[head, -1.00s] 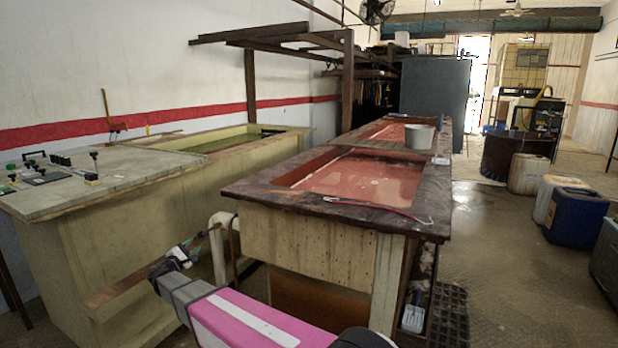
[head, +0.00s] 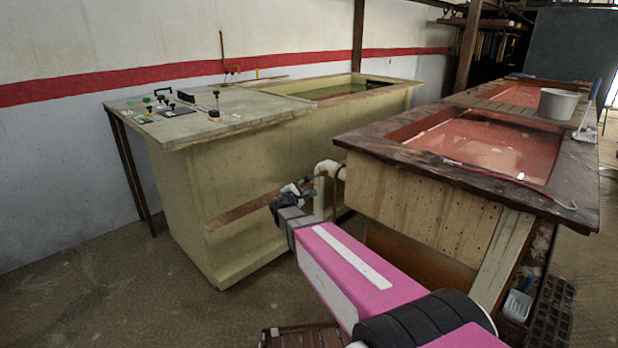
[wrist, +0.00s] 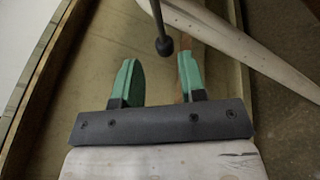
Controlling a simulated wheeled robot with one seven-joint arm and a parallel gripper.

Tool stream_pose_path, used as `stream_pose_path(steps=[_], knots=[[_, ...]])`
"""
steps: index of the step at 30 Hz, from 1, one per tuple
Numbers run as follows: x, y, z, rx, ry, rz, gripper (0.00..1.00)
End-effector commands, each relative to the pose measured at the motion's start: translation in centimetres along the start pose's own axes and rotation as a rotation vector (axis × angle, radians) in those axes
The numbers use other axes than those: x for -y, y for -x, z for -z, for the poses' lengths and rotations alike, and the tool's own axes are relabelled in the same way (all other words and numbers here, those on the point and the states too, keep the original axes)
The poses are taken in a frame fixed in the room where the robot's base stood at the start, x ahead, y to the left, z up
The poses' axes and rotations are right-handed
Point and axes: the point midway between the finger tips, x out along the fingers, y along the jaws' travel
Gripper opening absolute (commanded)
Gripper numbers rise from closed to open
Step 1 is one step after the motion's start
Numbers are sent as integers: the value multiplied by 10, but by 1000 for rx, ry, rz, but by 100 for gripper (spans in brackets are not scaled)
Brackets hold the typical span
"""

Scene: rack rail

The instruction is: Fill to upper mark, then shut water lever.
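My gripper (head: 297,187) is low between the two tanks in the head view, close to a white pipe (head: 330,172). In the wrist view its green fingers (wrist: 158,66) are apart with nothing gripped. A black rod with a ball end (wrist: 164,44) hangs just beyond the fingertips, between them; I cannot tell whether it is the water lever. The cream tank (head: 210,190) holds greenish liquid (head: 350,92). The dark-rimmed tank (head: 400,160) holds reddish liquid (head: 480,145). No fill mark can be made out.
Small fittings and a black-handled piece (head: 162,98) stand on the cream tank's top. A grey bucket (head: 557,104) and a red rod (head: 490,175) lie on the right tank. Floor (head: 110,280) is clear at the left front.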

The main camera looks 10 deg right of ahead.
Motion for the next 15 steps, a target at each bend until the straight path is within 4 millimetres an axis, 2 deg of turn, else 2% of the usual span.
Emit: stream_pose_path(steps=[9, 15], knots=[[-1, -55, 3, 3, 0, 0, 38], [-1, -85, 2, 3, 0, 0, 38]])
